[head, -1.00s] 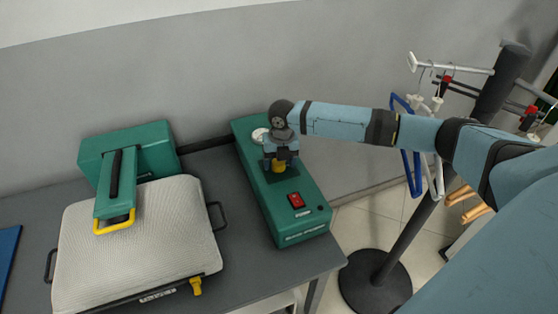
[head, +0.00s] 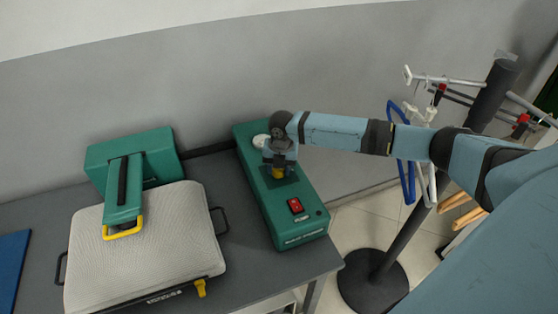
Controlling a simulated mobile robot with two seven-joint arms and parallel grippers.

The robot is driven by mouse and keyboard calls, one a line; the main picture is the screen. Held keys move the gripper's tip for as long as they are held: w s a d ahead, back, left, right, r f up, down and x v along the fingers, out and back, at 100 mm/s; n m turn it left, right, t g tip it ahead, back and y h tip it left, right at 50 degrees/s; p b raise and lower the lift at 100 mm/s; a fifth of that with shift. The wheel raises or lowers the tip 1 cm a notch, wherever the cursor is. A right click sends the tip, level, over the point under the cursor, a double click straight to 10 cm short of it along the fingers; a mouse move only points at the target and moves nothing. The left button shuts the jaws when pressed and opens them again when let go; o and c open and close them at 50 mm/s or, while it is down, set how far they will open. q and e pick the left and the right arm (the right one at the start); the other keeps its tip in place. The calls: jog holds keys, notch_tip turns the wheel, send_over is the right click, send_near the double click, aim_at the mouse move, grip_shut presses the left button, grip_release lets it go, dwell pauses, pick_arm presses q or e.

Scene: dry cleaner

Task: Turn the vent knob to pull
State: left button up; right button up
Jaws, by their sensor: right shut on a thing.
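The vent knob (head: 278,173) is a small yellow knob on top of the green control box (head: 268,203). My right gripper (head: 279,163) points down over it and is shut on it. The gripper hides most of the knob, so its pointer and the setting marks around it cannot be read. My left gripper is not in view.
A round white gauge (head: 261,141) and a red switch (head: 295,205) sit on the same box. A padded press (head: 150,245) with a yellow handle (head: 123,230) stands to the left on the grey table (head: 245,265). A hanger rack (head: 395,235) stands at right.

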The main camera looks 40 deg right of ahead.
jog(key=m+p, duration=0.3)
jog(key=p, duration=0.1)
jog(key=m+p, duration=0.2)
jog(key=shift+r+m, duration=0.3)
jog(key=shift+r, duration=0.05)
jog(key=shift+m+p, duration=1.25)
jog(key=shift+m, duration=0.05)
jog(key=m+p, duration=0.2)
jog(key=m, duration=0.1)
jog(key=shift+w+f+h, duration=0.1)
jog(key=shift+f+h, duration=0.05)
jog(key=shift+h, duration=0.15)
jog(key=shift+f+m, duration=0.1)
jog(key=shift+m, duration=1.3)
jog(key=shift+m+p, duration=0.3)
jog(key=shift+m, duration=0.1)
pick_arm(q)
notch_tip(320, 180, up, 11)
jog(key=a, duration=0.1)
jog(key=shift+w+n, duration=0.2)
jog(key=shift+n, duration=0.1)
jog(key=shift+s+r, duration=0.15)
